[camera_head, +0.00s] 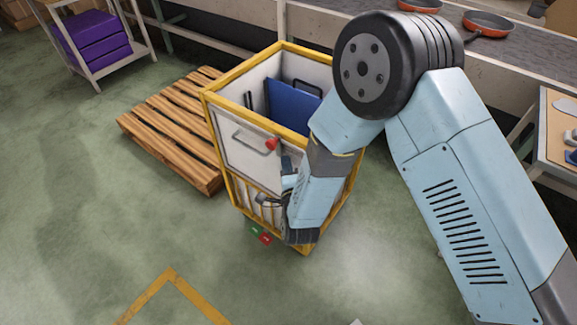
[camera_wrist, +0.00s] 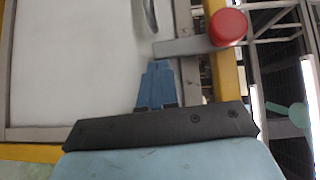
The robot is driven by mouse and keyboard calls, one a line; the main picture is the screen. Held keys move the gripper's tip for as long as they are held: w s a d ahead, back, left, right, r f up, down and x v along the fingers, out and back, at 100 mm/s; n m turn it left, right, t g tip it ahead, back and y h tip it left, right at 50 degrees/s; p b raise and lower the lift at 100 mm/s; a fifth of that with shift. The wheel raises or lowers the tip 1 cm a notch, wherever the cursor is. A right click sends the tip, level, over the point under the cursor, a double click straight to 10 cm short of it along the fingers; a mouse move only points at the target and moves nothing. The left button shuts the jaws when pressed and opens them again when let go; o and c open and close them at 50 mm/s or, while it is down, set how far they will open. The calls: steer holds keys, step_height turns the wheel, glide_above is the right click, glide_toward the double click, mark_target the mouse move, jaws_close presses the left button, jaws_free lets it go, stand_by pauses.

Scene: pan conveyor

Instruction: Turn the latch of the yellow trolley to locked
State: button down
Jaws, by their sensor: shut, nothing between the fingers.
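The yellow trolley (camera_head: 229,183) has a yellow frame and pale panels and stands in the middle of the head view. Its latch shows a red knob (camera_head: 272,143) on the front panel, near the top right. In the wrist view the latch is a grey lever (camera_wrist: 185,46) lying crosswise, with the red knob (camera_wrist: 228,27) at its right end. My gripper (camera_head: 287,163) is in front of the panel, just below the knob. In the wrist view my gripper's blue fingers (camera_wrist: 157,68) are shut and empty, with their tips close under the lever's left part. I cannot tell whether they touch it.
Blue boards (camera_head: 292,103) stand inside the trolley. A wooden pallet (camera_head: 175,125) lies to its left. A conveyor (camera_head: 500,55) with orange pans (camera_head: 489,24) runs behind. Small green and red patches (camera_head: 260,235) show by the trolley's foot. The floor in front is clear.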

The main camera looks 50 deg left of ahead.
steer(key=shift+s+a, duration=0.25)
steer(key=shift+a, duration=0.4)
steer(key=d, duration=0.1)
steer(key=w+d, duration=0.1)
steer(key=d, duration=0.2)
steer(key=shift+w+d+f, duration=0.15)
steer(key=shift+d+f, duration=0.15)
steer(key=shift+f, duration=0.05)
steer(key=v, duration=0.9)
steer(key=shift+s+d+f, duration=0.25)
